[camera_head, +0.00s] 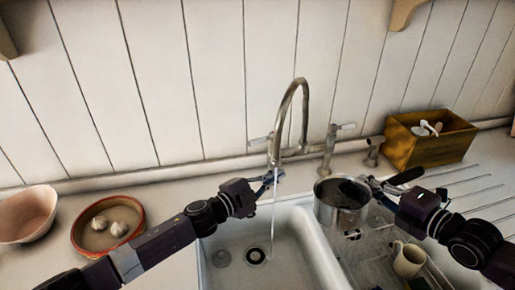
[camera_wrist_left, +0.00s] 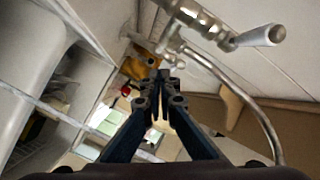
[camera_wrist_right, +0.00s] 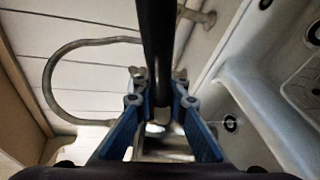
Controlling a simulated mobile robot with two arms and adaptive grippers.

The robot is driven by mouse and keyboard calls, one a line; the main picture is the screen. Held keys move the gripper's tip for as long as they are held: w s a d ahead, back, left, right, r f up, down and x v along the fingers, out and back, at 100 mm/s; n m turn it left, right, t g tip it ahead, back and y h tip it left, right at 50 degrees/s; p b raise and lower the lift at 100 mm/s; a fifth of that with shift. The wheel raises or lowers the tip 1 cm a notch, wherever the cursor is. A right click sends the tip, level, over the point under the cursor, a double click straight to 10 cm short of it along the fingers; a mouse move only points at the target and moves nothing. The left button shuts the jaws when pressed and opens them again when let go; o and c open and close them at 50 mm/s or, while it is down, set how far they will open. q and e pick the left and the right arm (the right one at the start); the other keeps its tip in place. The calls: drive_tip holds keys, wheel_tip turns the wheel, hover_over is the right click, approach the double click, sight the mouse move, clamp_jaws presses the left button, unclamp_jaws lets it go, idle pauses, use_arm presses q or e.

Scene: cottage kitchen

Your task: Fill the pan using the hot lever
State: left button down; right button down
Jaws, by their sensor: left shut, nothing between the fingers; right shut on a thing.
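The steel pan (camera_head: 338,214) is held upright at the right side of the sink, right of the water stream. My right gripper (camera_head: 376,187) is shut on its black handle (camera_head: 408,176), which also shows between the fingers in the right wrist view (camera_wrist_right: 156,50). The pan's inside is dark; I cannot tell whether it holds water. The tap (camera_head: 304,110) has a lever on each side, the left (camera_head: 259,141) and the right (camera_head: 346,126). Water (camera_head: 273,215) runs from the spout into the sink. My left gripper (camera_head: 268,180) is shut and empty, below the left lever.
The white sink (camera_head: 220,232) lies below, with a dish rack (camera_head: 365,260) and a mug (camera_head: 408,260) at right. A wooden box (camera_head: 425,150) stands at the back right. A pink bowl (camera_head: 28,215) and a dish of garlic (camera_head: 90,240) stand at left.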

sight(252, 143)
use_arm(q)
drive_tip(key=s+a+r+n+t+y, duration=0.2)
drive_tip(key=s+a+r+t+y, duration=0.25)
drive_tip(key=s+r+y, duration=0.45)
drive_tip(key=shift+g+y, duration=0.3)
drive_tip(key=shift+g, duration=0.15)
drive_tip(key=w, duration=0.4)
drive_tip(key=w+f, duration=0.1)
drive_tip(key=w, duration=0.7)
drive_tip(key=shift+w+a+f, duration=0.1)
drive_tip(key=shift+a+f, duration=0.25)
drive_tip(key=shift+f, duration=0.05)
drive_tip(key=shift+w+a, duration=0.3)
drive_tip(key=shift+w+a, duration=0.7)
drive_tip(key=shift+a, duration=0.3)
